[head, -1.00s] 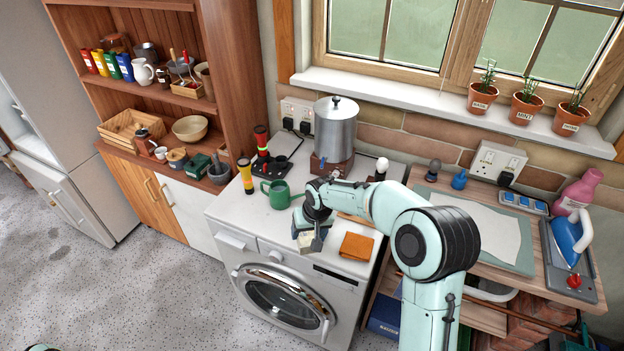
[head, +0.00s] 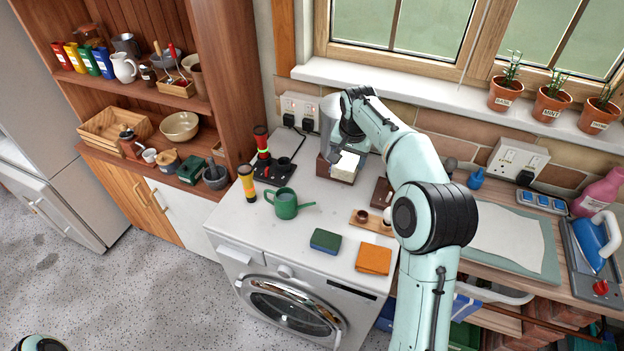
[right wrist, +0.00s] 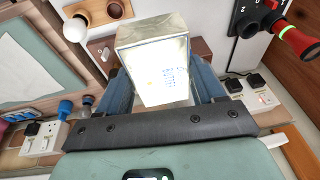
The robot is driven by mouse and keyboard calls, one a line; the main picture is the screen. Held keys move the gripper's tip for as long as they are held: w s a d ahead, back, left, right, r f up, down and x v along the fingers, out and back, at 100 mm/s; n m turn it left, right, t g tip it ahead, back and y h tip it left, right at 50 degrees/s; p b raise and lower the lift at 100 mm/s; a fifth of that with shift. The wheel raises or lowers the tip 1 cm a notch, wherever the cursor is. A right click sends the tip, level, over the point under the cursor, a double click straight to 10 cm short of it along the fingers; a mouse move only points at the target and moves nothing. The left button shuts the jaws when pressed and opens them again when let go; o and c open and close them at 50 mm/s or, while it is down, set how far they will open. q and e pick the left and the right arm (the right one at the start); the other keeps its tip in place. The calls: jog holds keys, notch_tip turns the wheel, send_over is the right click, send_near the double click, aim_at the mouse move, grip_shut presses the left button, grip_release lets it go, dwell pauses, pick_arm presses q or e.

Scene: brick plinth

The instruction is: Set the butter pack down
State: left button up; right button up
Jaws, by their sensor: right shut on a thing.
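The butter pack (head: 346,165) is a pale, box-shaped pack. It also shows large and bright in the right wrist view (right wrist: 158,68). My right gripper (head: 349,140) is shut on it, with a blue-grey finger on either side in the right wrist view. In the head view the pack appears in front of the brown block (head: 324,167) under the metal pot (head: 327,122). I cannot tell whether it touches the block. My arm and gripper hide much of the pot. My left gripper is not in view.
The washer's front left top is clear.

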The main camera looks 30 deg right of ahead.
jog(key=shift+w+f, duration=0.5)
jog(key=shift+w, duration=0.2)
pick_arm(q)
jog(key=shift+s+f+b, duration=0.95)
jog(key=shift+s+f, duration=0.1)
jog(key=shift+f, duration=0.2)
pick_arm(e)
jog(key=shift+s+f, duration=0.15)
jog(key=shift+f, duration=4.6)
jog(key=shift+s+f, duration=0.1)
jog(key=shift+f, duration=4.6)
jog(key=shift+f, duration=0.1)
jog(key=o, duration=1)
jog(key=shift+f, duration=0.1)
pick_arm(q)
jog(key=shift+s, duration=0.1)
pick_arm(e)
jog(key=shift+o, duration=0.3)
jog(key=shift+s, duration=0.1)
